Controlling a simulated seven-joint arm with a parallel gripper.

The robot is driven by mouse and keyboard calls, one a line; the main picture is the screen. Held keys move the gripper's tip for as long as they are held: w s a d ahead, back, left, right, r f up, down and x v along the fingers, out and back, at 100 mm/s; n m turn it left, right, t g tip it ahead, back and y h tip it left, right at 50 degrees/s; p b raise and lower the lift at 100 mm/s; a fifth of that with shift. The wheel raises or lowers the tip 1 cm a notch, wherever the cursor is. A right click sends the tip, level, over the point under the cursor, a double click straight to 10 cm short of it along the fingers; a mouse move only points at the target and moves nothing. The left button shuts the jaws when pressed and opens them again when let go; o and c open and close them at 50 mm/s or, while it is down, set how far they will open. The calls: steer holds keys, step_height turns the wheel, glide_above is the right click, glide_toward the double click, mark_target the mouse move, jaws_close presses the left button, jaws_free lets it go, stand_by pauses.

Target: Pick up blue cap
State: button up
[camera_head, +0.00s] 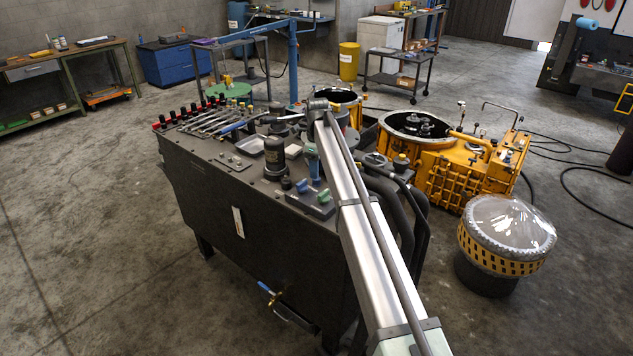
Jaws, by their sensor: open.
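Small blue pieces stand on top of the dark workbench cabinet (250,240). My silver arm runs from the bottom edge up over the right side of the cabinet, close beside these pieces. I cannot make out my gripper or its fingers at the arm's far end.
A dark cylinder (275,158) and a light tray (249,145) stand on the cabinet, with several wrenches (212,120) behind to the left. Dark hoses (412,215) bend down at its right. A yellow housing (455,165) and a clear-domed unit (507,235) are farther right. Floor at left is clear.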

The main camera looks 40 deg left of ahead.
mark_target(316, 181)
step_height(316, 181, down, 4)
steer(key=shift+f, duration=0.1)
steer(key=shift+c, duration=0.3)
steer(key=c, duration=0.7)
